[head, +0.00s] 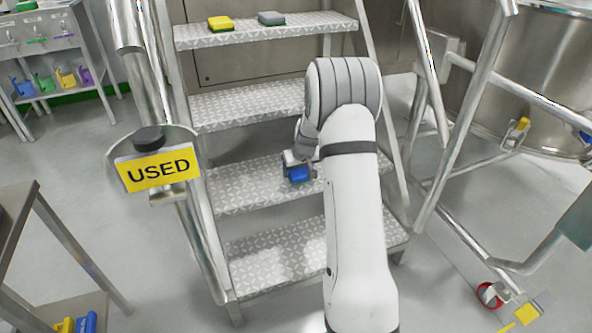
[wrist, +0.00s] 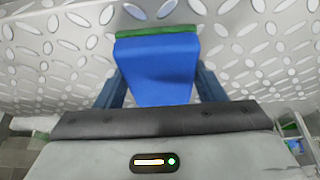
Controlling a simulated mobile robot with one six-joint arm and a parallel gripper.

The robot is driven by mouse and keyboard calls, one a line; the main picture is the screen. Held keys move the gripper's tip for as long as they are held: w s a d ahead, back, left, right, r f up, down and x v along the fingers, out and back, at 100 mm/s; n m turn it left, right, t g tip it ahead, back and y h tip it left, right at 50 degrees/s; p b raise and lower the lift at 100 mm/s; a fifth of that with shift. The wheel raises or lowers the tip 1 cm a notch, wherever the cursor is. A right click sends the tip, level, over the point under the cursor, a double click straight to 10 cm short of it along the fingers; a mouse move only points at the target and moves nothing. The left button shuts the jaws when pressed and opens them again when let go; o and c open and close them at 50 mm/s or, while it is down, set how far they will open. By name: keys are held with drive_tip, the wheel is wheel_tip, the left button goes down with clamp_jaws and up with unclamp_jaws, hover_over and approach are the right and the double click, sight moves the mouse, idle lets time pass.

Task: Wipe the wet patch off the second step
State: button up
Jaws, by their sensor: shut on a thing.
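A metal stair with patterned treads stands ahead, its second step (head: 245,188) just above the bottom step (head: 285,265). My gripper (head: 298,172) is over the right part of the second step. It is shut on a blue sponge (head: 299,174) with a green layer, which also shows in the wrist view (wrist: 155,72) between the two fingers. The sponge is close to the tread; I cannot tell if it touches. No wet patch stands out clearly on the second step; my arm hides part of it. A glossy bright spot shows beyond the sponge in the wrist view.
A yellow-green sponge (head: 221,23) and a grey sponge (head: 271,18) lie on the top step. A ring holder with a USED sign (head: 158,170) stands by the left rail. Pale bright blotches show on the bottom step. Metal rails and a steel vessel (head: 535,70) are at right.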

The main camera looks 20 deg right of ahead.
sight(250, 185)
drive_tip(key=shift+a+p, duration=0.45)
drive_tip(key=shift+a, duration=1.2)
drive_tip(key=shift+a+r+p, duration=0.1)
drive_tip(key=shift+a+p, duration=0.5)
drive_tip(key=shift+a, duration=0.8)
drive_tip(key=shift+a+p, duration=0.65)
drive_tip(key=shift+a, duration=1.15)
drive_tip(key=shift+a+p, duration=1.3)
drive_tip(key=shift+a, duration=1.85)
drive_tip(key=shift+r+p, duration=2)
drive_tip(key=shift+r, duration=0.9)
